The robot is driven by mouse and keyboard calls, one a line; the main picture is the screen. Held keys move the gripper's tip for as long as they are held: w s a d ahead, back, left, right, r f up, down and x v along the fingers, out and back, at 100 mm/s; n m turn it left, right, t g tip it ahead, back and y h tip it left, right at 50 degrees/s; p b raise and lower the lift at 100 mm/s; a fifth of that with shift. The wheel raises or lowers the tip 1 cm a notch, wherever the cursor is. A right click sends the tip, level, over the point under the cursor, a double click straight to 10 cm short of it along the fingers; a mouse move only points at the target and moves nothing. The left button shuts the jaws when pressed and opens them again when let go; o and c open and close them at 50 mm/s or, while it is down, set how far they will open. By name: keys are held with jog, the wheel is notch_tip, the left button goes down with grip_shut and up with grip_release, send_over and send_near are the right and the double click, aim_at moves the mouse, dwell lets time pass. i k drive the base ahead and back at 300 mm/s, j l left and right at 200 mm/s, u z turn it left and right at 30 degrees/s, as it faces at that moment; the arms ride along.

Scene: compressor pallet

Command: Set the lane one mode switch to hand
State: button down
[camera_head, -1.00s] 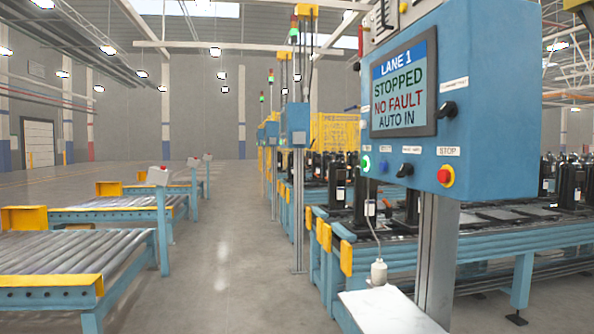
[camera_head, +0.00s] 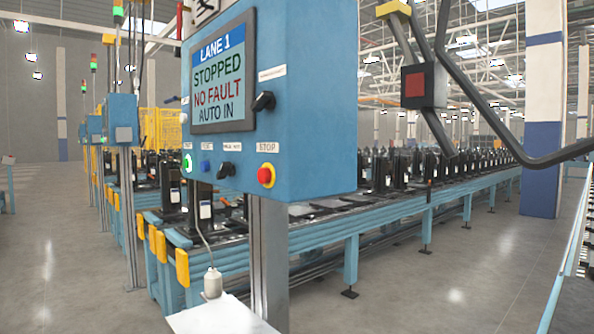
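The blue lane 1 control box (camera_head: 310,110) stands on a grey post left of centre. Its screen (camera_head: 222,73) reads LANE 1, STOPPED, NO FAULT, AUTO IN. One black rotary switch (camera_head: 264,101) sits right of the screen. Another black rotary switch (camera_head: 227,170) sits below the screen. Their labels are too small to read surely, so I cannot tell which is the mode switch. A lit green-ringed button (camera_head: 188,163), a blue button (camera_head: 205,166) and a red STOP button (camera_head: 266,175) on a yellow base share the lower row. My gripper is not in view.
A white shelf (camera_head: 222,318) with a corded pale bottle-shaped device (camera_head: 212,283) is below the box. Blue conveyor frames (camera_head: 352,258) carrying dark compressors run behind it. A dark tubular hanging frame (camera_head: 424,86) with a red square is at the right.

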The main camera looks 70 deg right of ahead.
aim_at(226, 168)
jog(key=l+z, duration=0.1)
jog(key=z, duration=1.65)
jog(key=i+j, duration=0.15)
jog(key=i, duration=0.6)
